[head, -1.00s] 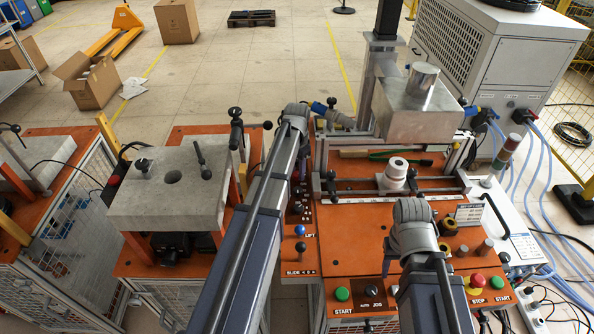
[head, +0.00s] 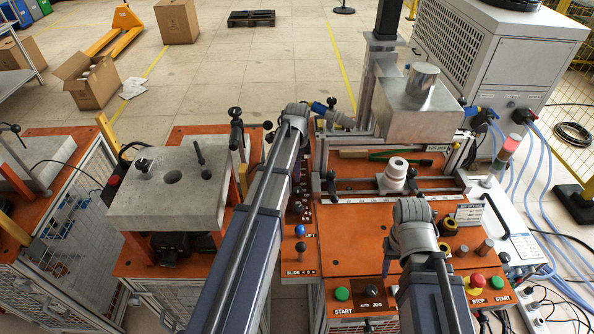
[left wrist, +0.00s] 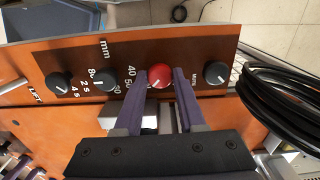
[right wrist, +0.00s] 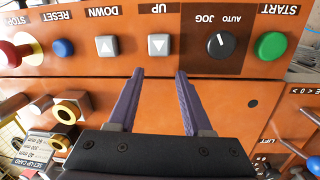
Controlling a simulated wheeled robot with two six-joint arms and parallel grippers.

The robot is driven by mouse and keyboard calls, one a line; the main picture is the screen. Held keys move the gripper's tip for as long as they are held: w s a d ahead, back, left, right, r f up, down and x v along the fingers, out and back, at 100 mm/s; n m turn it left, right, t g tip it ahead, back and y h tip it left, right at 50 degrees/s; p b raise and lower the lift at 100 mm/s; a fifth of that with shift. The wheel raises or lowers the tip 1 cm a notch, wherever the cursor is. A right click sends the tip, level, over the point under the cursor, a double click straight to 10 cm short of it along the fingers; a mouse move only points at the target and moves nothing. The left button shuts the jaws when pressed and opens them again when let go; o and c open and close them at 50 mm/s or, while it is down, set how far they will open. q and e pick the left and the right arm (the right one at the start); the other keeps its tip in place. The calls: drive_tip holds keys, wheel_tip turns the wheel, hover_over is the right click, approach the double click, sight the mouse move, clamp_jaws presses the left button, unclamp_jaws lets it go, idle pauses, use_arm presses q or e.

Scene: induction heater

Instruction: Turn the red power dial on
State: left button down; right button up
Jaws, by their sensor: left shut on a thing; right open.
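The red power dial (left wrist: 160,75) is a round red knob on a dark panel strip (left wrist: 65,60), in the left wrist view. My left gripper (left wrist: 162,72) has one finger on each side of the dial and is shut on it. In the head view my left arm hides the dial and most of the gripper. My right gripper (right wrist: 160,72) is open and empty above the orange top, near a row of buttons.
Black knobs (left wrist: 216,73) flank the dial on the same strip. Black coiled cables (left wrist: 285,95) lie to its right. A red stop button (head: 477,281) is on the front panel.

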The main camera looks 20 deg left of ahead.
use_arm(q)
drive_tip(key=shift+m, duration=0.3)
drive_tip(key=c, duration=0.5)
unclamp_jaws()
drive_tip(key=shift+r, duration=0.1)
use_arm(e)
drive_tip(key=shift+r, duration=0.1)
use_arm(q)
wheel_tip(320, 180, up, 8)
drive_tip(key=p, duration=0.7)
drive_tip(key=shift+p, duration=0.4)
use_arm(e)
wheel_tip(320, 180, up, 8)
drive_tip(key=shift+f, duration=0.2)
